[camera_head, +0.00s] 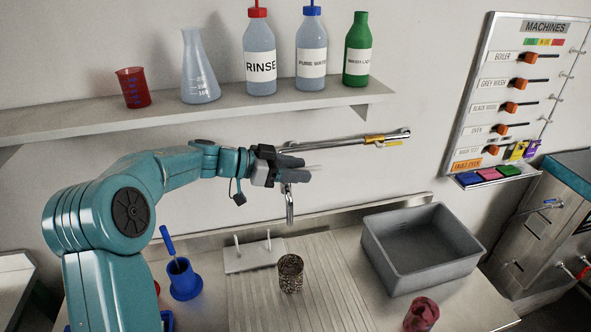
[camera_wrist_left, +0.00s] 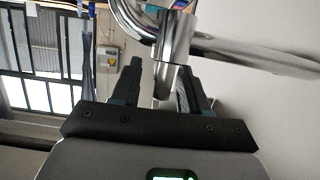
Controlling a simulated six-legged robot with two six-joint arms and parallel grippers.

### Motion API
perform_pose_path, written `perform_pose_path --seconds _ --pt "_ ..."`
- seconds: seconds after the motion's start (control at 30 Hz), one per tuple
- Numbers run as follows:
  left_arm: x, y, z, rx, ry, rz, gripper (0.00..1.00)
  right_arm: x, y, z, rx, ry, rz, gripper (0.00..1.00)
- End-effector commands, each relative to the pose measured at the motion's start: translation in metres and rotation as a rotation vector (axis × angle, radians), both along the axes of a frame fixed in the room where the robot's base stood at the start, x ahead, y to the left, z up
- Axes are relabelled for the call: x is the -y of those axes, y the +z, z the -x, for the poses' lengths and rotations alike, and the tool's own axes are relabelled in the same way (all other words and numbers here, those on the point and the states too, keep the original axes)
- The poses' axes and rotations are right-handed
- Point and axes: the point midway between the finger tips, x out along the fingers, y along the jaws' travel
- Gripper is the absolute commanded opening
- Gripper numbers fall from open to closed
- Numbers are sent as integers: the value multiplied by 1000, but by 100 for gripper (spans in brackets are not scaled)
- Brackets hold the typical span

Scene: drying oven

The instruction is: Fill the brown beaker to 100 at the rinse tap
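The brown beaker (camera_head: 290,272) looks like a speckled brown cup. It stands upright on the ribbed drainboard, below and near the tap spout, with no gripper on it. Its fill level cannot be read. The chrome tap spout (camera_head: 290,205) points down above and behind the beaker; its pipe runs right along the wall to a yellow-marked part (camera_head: 382,140). My left gripper (camera_head: 300,168) is at the top of the spout. In the left wrist view its fingers (camera_wrist_left: 164,80) are apart, with chrome pipe (camera_wrist_left: 163,78) showing between them; contact cannot be told. My right gripper is out of view.
A grey basin (camera_head: 425,245) stands right of the drainboard (camera_head: 315,300). A blue holder (camera_head: 184,280) and white pegged stand (camera_head: 253,256) are left of the beaker. A dark red object (camera_head: 422,315) is in front. The shelf (camera_head: 250,110) holds bottles, a flask and a red beaker.

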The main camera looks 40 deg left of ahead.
Motion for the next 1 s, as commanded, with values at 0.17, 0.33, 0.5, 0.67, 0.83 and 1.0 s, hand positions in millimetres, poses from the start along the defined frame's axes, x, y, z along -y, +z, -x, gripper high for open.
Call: perform_pose_path --seconds 0.17,0.33,0.5,0.67,0.83,1.0 --pt "-10 4 10 2 4 -1 44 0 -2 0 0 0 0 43" --pt "-34 14 37 1 6 -3 44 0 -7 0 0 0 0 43" --pt "-56 25 65 0 6 -3 44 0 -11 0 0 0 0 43" --pt "-70 32 81 0 3 -1 44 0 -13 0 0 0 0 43" --pt "-74 35 87 -1 0 0 44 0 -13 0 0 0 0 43" --pt "-74 35 87 -1 0 -1 44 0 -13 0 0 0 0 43"
